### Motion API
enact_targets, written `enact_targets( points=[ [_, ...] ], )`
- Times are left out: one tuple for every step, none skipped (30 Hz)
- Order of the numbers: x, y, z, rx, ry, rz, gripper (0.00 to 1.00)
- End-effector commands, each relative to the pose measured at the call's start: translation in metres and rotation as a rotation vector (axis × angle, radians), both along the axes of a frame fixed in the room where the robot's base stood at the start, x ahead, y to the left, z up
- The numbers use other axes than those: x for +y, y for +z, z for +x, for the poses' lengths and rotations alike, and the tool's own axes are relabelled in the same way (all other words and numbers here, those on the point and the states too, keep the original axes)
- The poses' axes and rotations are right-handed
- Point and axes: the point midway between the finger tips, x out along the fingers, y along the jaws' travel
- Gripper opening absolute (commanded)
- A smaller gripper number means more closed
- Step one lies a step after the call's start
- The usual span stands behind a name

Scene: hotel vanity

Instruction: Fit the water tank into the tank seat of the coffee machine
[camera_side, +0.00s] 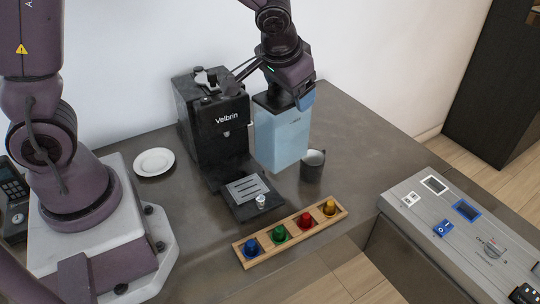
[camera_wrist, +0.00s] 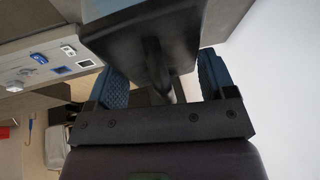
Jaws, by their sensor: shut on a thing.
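The water tank (camera_side: 281,138) is a light blue, see-through box with a dark lid. It stands upright close to the right side of the black coffee machine (camera_side: 213,128), with its lower end near the counter. I cannot tell whether it rests in the tank seat, which is hidden behind it. My gripper (camera_side: 304,98) is at the top of the tank, shut on its lid handle. In the wrist view the dark lid (camera_wrist: 140,40) lies between the two blue finger pads of my gripper (camera_wrist: 163,85).
A dark mug (camera_side: 312,166) stands just right of the tank. A wooden tray (camera_side: 291,235) with several coloured capsules lies in front. A white saucer (camera_side: 154,161) is left of the machine. A grey panel (camera_side: 460,235) is at right. The counter behind the mug is clear.

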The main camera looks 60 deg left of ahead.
Motion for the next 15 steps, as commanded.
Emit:
enact_targets(
  points=[
    [-0.005,0.001,0.001,-0.001,0.001,0.001,0.18],
    [-0.007,0.001,0.001,-0.002,0.005,0.000,0.18],
    [-0.011,0.001,0.002,-0.002,0.010,0.001,0.18],
    [-0.014,0.001,0.002,-0.002,0.008,0.000,0.18],
    [-0.018,0.001,0.002,-0.002,0.007,0.000,0.18],
    [-0.021,0.001,0.002,-0.002,0.008,0.001,0.18],
    [-0.024,0.001,0.002,-0.002,0.008,0.002,0.18],
    [-0.030,0.001,0.003,-0.002,0.001,0.003,0.18],
    [-0.035,0.001,0.003,-0.001,-0.005,0.004,0.18],
    [-0.039,0.001,0.003,-0.002,-0.009,0.005,0.18],
    [-0.044,0.001,0.003,-0.001,-0.017,0.006,0.18],
    [-0.050,0.000,0.002,-0.001,-0.031,0.007,0.18],
    [-0.054,0.000,0.002,-0.001,-0.037,0.009,0.18],
    [-0.057,0.000,0.002,0.000,-0.046,0.009,0.18],
    [-0.062,0.000,0.002,0.000,-0.058,0.010,0.18]
  ],
)
